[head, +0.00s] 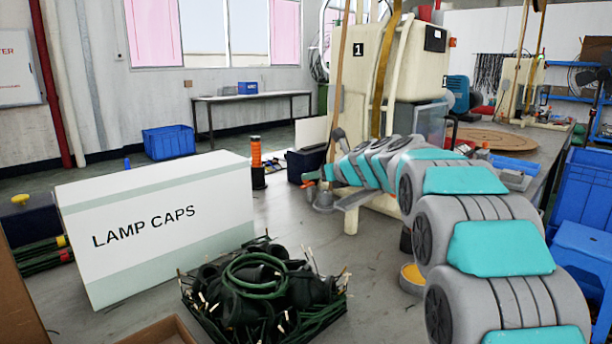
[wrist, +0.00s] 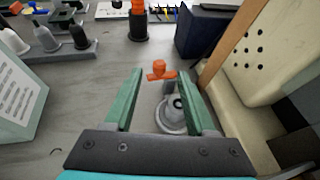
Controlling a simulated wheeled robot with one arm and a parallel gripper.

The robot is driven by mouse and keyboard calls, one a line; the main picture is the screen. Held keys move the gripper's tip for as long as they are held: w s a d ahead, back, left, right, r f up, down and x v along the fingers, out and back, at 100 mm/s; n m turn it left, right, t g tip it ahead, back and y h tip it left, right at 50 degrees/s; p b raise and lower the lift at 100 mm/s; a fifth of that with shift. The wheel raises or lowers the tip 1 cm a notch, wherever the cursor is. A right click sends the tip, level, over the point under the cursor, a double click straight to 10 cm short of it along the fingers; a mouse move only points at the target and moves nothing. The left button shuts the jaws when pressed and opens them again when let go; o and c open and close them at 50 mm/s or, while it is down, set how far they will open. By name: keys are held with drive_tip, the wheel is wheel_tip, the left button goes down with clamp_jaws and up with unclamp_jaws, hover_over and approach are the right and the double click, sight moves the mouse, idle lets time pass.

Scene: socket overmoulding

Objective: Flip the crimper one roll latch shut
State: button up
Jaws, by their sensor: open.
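Crimper one (head: 418,65) is the cream machine marked 1, standing on the grey bench in the head view. In the wrist view, a small orange handle (wrist: 158,71), which looks like the roll latch, shows between and slightly beyond my fingertips. A round grey metal base (wrist: 171,122) lies below it, between the fingers. My gripper (wrist: 159,75) is open, its two green fingers on either side of the orange handle, with no clear contact. In the head view, my gripper (head: 322,174) is at the crimper's left front, small and partly hidden by my arm.
A white LAMP CAPS box (head: 150,225) and a tray of dark sockets (head: 262,290) stand on the bench at left front. An orange-and-black spool post (head: 257,160) stands behind. In the wrist view, a cream panel (wrist: 270,60) and brown strip (wrist: 232,42) rise close at right.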

sight(307, 181)
drive_tip(key=x, duration=0.5)
drive_tip(key=shift+w+f, duration=0.15)
drive_tip(key=shift+w, duration=0.05)
drive_tip(key=shift+w+a+f, duration=0.1)
drive_tip(key=shift+w+a, duration=0.25)
drive_tip(key=shift+w, duration=0.05)
clamp_jaws()
